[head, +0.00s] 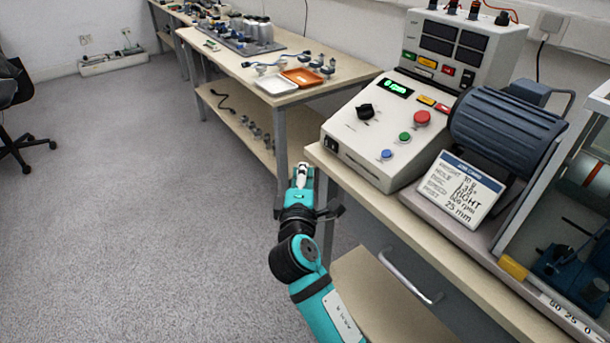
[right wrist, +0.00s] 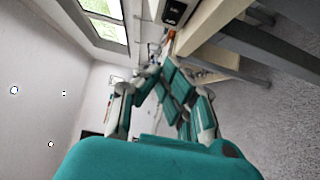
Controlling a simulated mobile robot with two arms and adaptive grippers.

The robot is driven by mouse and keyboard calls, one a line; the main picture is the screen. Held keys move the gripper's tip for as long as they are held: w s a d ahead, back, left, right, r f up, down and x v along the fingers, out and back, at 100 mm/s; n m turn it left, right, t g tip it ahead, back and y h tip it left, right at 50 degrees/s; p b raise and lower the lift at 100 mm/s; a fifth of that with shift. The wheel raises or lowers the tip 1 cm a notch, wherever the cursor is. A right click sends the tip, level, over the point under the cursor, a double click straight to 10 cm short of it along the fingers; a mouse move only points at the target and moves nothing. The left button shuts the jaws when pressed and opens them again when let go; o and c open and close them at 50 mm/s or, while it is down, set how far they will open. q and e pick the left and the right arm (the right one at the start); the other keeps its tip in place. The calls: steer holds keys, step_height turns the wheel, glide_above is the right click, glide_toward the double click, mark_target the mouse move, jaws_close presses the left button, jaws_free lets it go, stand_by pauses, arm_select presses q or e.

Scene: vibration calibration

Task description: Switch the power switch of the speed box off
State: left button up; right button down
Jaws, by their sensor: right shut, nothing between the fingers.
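The speed box (head: 352,152) is a pale console with a sloped face at the front left of the near bench. Its display is lit green. The black power switch (head: 331,144) is on the box's front, at its lower left corner. My right gripper (head: 302,172) is shut and empty, just left of the bench edge, a little below and left of the switch and apart from it. In the right wrist view the gripper (right wrist: 158,76) is in the middle, with a black part that looks like the switch at the top edge. My left gripper is not seen.
A red button (head: 422,118), a black knob (head: 365,111) and small green and blue buttons are on the box's face. A motor (head: 508,130) and a card (head: 459,189) are to its right. A drawer handle (head: 408,278) juts out below.

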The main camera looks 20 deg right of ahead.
mark_target(318, 159)
steer(key=w+d, duration=0.1)
steer(key=w, duration=0.1)
steer(key=w+d, duration=0.2)
steer(key=w, duration=0.1)
steer(key=w+d, duration=0.2)
steer(key=shift+w, duration=0.25)
steer(key=shift+w+d, duration=0.2)
steer(key=shift+d, duration=0.1)
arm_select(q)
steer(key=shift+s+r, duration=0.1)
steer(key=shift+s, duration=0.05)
arm_select(e)
steer(key=shift+w+d, duration=0.2)
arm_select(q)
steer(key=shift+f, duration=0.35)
